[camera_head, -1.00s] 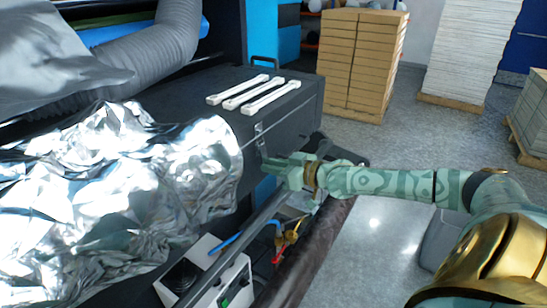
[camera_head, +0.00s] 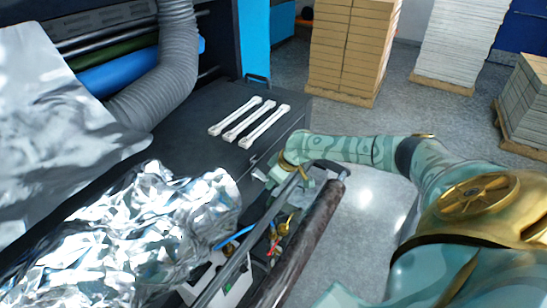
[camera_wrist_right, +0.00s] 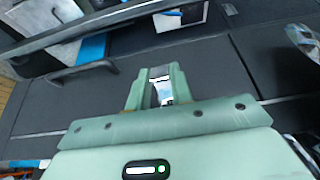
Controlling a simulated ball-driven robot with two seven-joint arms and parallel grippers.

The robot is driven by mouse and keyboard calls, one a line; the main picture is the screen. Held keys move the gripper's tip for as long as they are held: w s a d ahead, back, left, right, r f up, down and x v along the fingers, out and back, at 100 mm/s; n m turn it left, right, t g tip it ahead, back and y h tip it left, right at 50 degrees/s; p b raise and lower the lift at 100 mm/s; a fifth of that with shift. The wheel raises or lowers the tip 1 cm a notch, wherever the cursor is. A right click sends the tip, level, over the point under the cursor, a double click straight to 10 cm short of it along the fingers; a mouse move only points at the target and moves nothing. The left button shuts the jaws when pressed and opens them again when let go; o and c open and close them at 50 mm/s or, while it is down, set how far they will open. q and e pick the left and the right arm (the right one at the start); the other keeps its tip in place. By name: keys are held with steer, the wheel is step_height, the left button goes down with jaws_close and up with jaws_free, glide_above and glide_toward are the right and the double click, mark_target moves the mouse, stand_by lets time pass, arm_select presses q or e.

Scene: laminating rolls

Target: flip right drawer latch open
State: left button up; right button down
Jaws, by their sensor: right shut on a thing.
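The dark cabinet (camera_head: 215,110) stands left of centre in the head view, its front facing right. My right gripper (camera_head: 268,174) is at that front, below the top edge, and hides most of the latch there. In the right wrist view my right gripper (camera_wrist_right: 158,84) points at a dark drawer front, fingers close together. It is shut on the small shiny metal latch (camera_wrist_right: 162,89), which shows between the fingers. How far the latch is turned cannot be told. My left gripper is not in view.
Three white bars (camera_head: 242,119) lie on the cabinet top. Crumpled silver foil (camera_head: 150,235) covers the near left. A dark roll (camera_head: 305,245) and a rail run below my right arm. A black handle (camera_wrist_right: 85,72) sits beside the fingers. Stacked boxes (camera_head: 350,50) stand behind on open floor.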

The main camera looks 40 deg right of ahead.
steer(key=shift+w+a+r+g+h+p, duration=0.1)
steer(key=shift+r+g+h+p, duration=0.1)
steer(key=shift+r+g+p, duration=0.5)
steer(key=shift+w+r+g+h+p, duration=0.1)
steer(key=shift+r+g+h+p, duration=0.15)
steer(key=shift+g+p, duration=0.7)
steer(key=c, duration=1.2)
jaws_free()
steer(key=shift+c, duration=0.2)
step_height(320, 180, up, 16)
steer(key=s, duration=0.2)
steer(key=shift+s+d, duration=0.2)
steer(key=shift+d, duration=0.2)
